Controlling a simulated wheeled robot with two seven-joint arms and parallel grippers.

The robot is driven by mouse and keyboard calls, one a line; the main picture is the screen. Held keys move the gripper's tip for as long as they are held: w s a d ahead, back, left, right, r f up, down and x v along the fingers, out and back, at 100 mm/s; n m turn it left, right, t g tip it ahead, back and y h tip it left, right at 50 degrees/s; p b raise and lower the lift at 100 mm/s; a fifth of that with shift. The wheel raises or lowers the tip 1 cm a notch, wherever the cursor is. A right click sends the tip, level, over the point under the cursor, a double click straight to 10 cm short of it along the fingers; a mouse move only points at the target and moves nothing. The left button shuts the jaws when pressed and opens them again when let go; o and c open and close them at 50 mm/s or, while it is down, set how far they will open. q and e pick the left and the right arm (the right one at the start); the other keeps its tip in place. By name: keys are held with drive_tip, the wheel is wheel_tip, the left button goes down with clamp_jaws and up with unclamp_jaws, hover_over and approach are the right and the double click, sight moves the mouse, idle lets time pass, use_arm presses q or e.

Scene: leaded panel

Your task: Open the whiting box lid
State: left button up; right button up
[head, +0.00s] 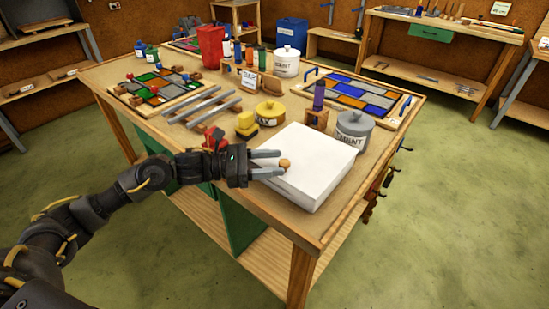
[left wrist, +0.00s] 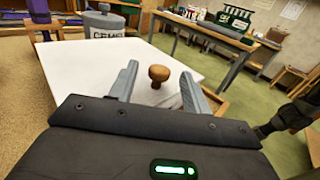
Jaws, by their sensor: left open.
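The whiting box is a flat white box (head: 318,160) at the near right corner of the workbench, and its lid looks closed. A small round wooden knob (head: 284,163) stands on the lid near its left edge. My left gripper (head: 282,164) is open at that edge, with its fingers on either side of the knob. Whether the fingers touch the lid cannot be told.
A grey cement pot (head: 354,131) stands just behind the box. A yellow tin (head: 270,112), yellow sponges (head: 246,124) and lead strips on a wooden rack (head: 203,106) lie behind and left. The bench's front edge (head: 262,213) is clear.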

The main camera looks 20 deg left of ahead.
use_arm(q)
drive_tip(key=shift+w+d, duration=0.15)
drive_tip(key=shift+d, duration=0.3)
clamp_jaws()
